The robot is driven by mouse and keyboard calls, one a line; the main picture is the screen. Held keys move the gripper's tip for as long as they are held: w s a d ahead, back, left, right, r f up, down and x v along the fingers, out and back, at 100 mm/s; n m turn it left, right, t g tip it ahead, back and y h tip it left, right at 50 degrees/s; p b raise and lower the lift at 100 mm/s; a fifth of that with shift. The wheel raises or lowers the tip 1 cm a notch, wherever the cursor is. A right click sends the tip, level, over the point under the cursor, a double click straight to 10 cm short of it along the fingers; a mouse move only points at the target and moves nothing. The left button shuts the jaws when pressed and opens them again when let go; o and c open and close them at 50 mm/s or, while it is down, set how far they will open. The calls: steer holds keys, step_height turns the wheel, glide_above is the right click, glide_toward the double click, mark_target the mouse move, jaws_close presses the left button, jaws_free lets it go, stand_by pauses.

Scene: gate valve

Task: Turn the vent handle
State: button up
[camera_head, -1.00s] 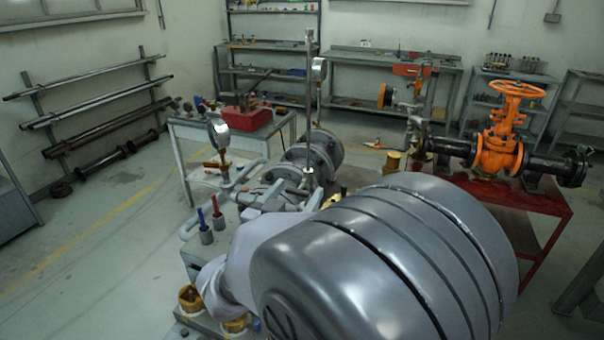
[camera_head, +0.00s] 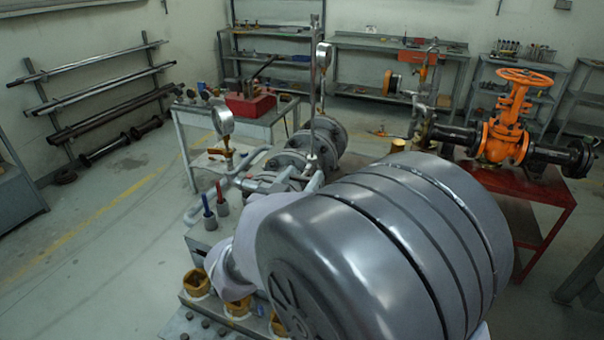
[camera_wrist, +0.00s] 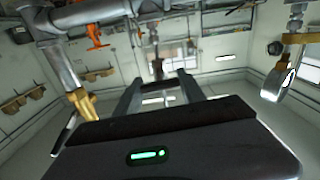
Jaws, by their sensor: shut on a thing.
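My gripper (camera_wrist: 160,92) shows in the wrist view, its two dark fingers reaching away from the camera. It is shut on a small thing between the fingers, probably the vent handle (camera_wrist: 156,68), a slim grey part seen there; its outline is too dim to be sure. In the head view my gripper and the handle's spot are hidden behind the large grey rounded bulk in front. The pipe rig (camera_head: 290,165) with flanges and a tall thin rod stands just beyond it.
In the head view, a gauge (camera_head: 223,122) and red and blue handles (camera_head: 214,198) stand left on the rig. An orange gate valve (camera_head: 508,130) sits on a red table at right. In the wrist view, a brass fitting (camera_wrist: 82,103) is close at left and another gauge (camera_wrist: 275,82) at right.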

steer(key=n+p, duration=0.2)
steer(key=n, duration=0.1)
steer(key=shift+r+p, duration=0.2)
steer(key=shift+p, duration=0.1)
steer(key=n+p, duration=0.3)
steer(key=n, duration=0.1)
steer(key=shift+n+p, duration=0.3)
steer(key=shift+n, duration=0.1)
steer(key=n+p, duration=0.3)
steer(key=n, duration=0.1)
steer(key=shift+f+n+p, duration=0.2)
steer(key=shift+n+p, duration=1.35)
steer(key=shift+n, duration=0.55)
steer(key=o, duration=1.4)
steer(key=shift+c, duration=0.2)
steer(key=shift+s+a, duration=0.1)
